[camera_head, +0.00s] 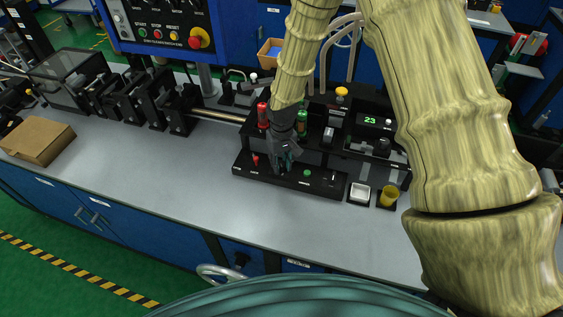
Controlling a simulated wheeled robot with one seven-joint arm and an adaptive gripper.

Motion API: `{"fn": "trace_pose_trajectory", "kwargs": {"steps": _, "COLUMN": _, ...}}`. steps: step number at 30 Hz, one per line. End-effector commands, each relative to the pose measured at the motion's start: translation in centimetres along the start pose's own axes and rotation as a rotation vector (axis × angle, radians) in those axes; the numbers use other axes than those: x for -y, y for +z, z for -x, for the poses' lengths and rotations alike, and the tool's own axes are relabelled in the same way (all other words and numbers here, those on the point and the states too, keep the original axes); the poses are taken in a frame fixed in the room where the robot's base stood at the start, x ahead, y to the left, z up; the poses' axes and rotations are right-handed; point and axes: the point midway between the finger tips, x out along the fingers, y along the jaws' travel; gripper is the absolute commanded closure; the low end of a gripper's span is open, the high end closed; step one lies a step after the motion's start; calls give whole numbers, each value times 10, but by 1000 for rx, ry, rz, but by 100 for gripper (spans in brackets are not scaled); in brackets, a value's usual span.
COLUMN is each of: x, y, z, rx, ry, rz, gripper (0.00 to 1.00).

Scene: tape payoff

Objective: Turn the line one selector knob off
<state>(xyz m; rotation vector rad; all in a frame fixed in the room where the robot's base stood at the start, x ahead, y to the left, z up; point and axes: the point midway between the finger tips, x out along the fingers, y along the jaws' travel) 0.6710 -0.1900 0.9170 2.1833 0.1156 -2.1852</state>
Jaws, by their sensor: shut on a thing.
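A low black control panel (318,184) lies along the front of the grey bench. My gripper (283,167) points down onto the middle of this panel, with its fingertips at panel height. It is shut on a small dark knob on the panel, which the fingers almost fully hide. I cannot see which way the knob points, and the panel labels are too small to read. A red switch (256,160) stands on the panel to the left of my gripper. A green button (307,173) is just to its right.
Red (263,115) and green (302,122) upright parts stand close behind my gripper. A display reading 23 (370,120) is at back right. The bench to the left is clear up to a cardboard box (38,140).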

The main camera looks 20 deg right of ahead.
Motion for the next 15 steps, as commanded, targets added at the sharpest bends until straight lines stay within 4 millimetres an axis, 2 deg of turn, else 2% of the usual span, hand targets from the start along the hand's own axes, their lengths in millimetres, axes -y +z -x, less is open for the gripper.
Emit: {"fn": "trace_pose_trajectory", "kwargs": {"steps": 15, "x": 0, "y": 2, "z": -2, "rx": 4, "ry": 3, "rz": -50, "gripper": 97}}
